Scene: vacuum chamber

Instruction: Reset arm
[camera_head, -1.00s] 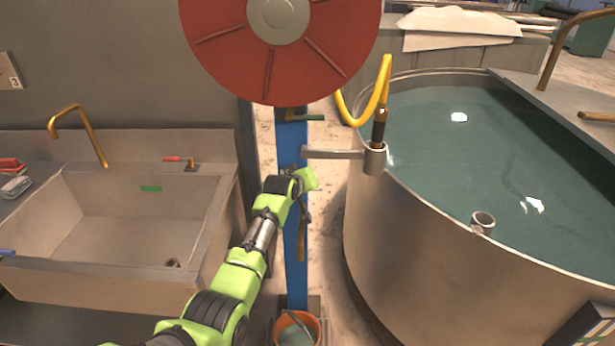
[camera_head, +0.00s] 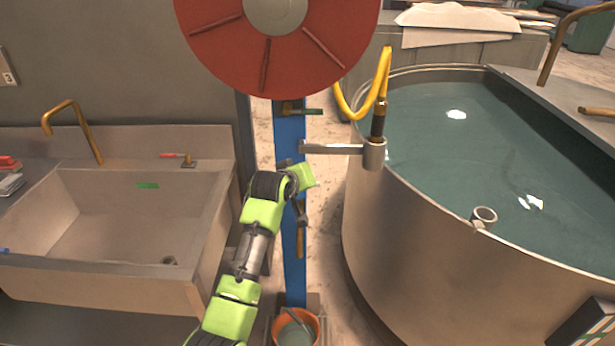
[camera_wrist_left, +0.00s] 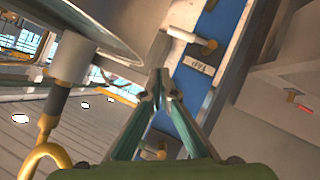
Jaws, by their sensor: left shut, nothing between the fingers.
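My left arm (camera_head: 255,240), green and black, comes up from the bottom of the head view, between the sink and the tank. Its wrist is in front of the blue post (camera_head: 290,150), below the red reel (camera_head: 275,45). In the left wrist view, the two fingers of my left gripper (camera_wrist_left: 158,75) meet at the tips with nothing between them. Beyond them is the blue post (camera_wrist_left: 215,50) with a small tap and a label. In the head view the fingertips cannot be made out clearly. My right gripper is in no view.
A grey holder (camera_head: 335,149) with a yellow hose (camera_head: 385,75) stands beside the large water tank (camera_head: 420,250) on the right. A sink (camera_head: 130,215) with a brass faucet is on the left. An orange bucket (camera_head: 297,330) sits at the post's foot.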

